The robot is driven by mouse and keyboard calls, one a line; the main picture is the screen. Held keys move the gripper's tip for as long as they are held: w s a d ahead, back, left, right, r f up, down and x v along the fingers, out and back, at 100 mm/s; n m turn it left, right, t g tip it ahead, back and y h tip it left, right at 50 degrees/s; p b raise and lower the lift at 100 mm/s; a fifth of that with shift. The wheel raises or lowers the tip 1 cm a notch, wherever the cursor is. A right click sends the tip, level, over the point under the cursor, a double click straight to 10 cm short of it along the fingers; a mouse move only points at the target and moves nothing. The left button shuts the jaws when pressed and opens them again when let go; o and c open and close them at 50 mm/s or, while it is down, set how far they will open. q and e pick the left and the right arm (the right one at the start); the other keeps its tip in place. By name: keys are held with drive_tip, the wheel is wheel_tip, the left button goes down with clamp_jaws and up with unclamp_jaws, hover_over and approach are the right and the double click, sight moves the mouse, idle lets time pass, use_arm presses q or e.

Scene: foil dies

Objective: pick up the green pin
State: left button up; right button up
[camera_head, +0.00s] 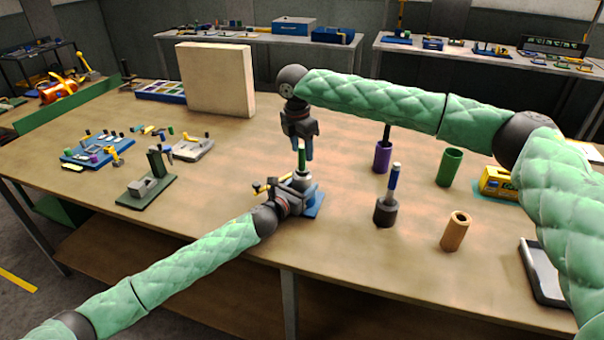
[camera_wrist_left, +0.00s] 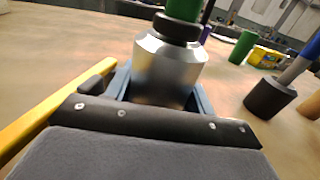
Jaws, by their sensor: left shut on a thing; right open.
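The green pin (camera_head: 302,160) stands upright at the top of a metal cylinder (camera_wrist_left: 165,70); its lower part also shows at the top of the left wrist view (camera_wrist_left: 184,9). A black collar lies between the green part and the metal. My left gripper (camera_head: 300,184) is shut on the metal cylinder, with one finger on each side. My right gripper (camera_head: 302,156) points down from above and is open, its fingertips around or just beside the top of the green pin; I cannot tell which.
A blue-topped pin (camera_head: 393,176) stands in a dark holder (camera_head: 386,214). Purple (camera_head: 382,158), green (camera_head: 450,168) and tan (camera_head: 455,231) cups stand to the right. A beige block (camera_head: 217,80) stands behind. A yellow rod (camera_wrist_left: 50,108) lies beside my left gripper.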

sight(302, 158)
drive_tip(key=f, duration=0.4)
drive_tip(key=shift+w+d, duration=0.15)
drive_tip(key=shift+w, duration=0.05)
clamp_jaws()
wheel_tip(302, 158, up, 18)
idle(0.6)
use_arm(q)
drive_tip(key=o, duration=1.2)
